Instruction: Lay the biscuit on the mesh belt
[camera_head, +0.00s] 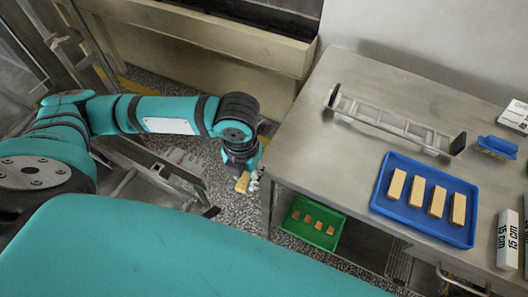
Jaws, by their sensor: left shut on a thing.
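My left gripper (247,181) hangs beyond the left edge of the steel table, over the floor. It is shut on a tan biscuit (242,183), which is small in view and partly hidden by the fingers. Several similar biscuits (417,192) lie side by side in a blue tray (463,240) on the table. A long narrow rack with pale rails and dark ends (395,127) stands behind the tray; I cannot tell whether it is the mesh belt. No mesh surface shows clearly. My right gripper is not in view.
The steel table (345,80) is bare at its left. A blue brush-like item (495,147), white boxes (515,115) and a 15 cm block (508,240) stand at the right. A green tray (298,232) with several brown pieces sits low beneath the table. A long trough (215,35) runs behind.

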